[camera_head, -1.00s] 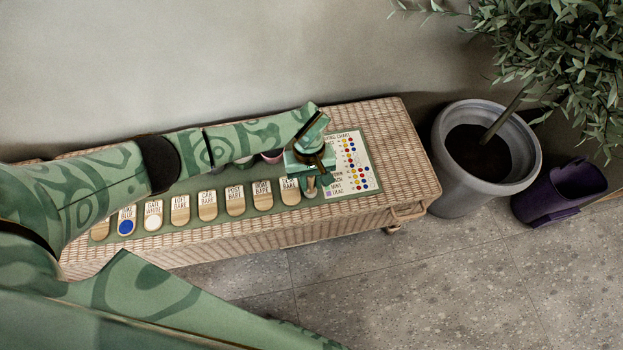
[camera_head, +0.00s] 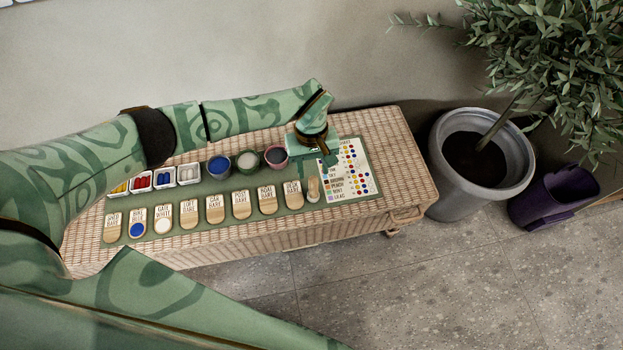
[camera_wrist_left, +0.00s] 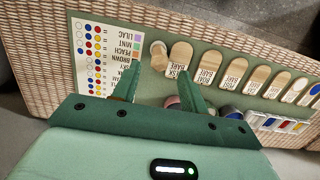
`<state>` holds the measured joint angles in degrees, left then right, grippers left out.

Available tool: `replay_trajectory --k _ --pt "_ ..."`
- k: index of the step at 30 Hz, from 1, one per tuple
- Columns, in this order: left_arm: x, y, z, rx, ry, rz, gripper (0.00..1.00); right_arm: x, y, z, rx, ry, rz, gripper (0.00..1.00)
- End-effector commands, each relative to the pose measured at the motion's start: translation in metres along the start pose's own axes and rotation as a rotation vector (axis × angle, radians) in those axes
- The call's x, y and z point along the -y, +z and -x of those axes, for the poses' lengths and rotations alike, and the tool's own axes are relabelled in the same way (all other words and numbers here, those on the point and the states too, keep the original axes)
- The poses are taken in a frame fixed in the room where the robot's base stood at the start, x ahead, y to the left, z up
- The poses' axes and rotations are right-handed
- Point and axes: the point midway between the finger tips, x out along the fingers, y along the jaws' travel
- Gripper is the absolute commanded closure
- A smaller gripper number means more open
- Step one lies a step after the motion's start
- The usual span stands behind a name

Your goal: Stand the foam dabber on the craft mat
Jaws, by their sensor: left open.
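The foam dabber (camera_head: 313,189) is a small, pale wooden piece near the front right of the green craft mat (camera_head: 222,187). It appears to stand upright on the mat, between the last wooden tag and the colour chart. In the left wrist view the dabber (camera_wrist_left: 158,55) shows just beyond the fingertips, with nothing gripping it. My left gripper (camera_head: 328,158) is open and empty, above and behind the dabber. In the left wrist view its two green fingers (camera_wrist_left: 158,78) are spread apart. My right gripper is not in view.
Wooden tags (camera_head: 241,204) line the mat's front. Blue, white and pink-rimmed cups (camera_head: 219,166) and small paint trays (camera_head: 164,178) stand behind. The colour chart (camera_head: 350,185) lies right. The wicker bench (camera_head: 385,150) has a planter (camera_head: 480,165) and purple bin (camera_head: 555,195) beyond its right end.

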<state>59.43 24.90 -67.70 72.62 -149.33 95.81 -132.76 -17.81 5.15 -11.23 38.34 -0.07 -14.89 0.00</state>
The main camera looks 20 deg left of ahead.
Motion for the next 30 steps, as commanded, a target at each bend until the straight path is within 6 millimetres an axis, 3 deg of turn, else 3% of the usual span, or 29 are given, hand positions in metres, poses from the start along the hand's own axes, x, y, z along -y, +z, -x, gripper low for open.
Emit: replay_trajectory --k 1,7,30 --pt "0.0 -0.001 0.017 -0.007 0.002 0.0 0.57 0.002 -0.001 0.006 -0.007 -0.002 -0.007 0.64" --pt "0.0 0.0 0.039 -0.001 0.0 -0.001 0.57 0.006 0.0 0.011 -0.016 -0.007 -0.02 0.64" --pt "0.0 0.0 0.04 0.002 -0.002 0.0 0.57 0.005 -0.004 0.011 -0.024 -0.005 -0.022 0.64"
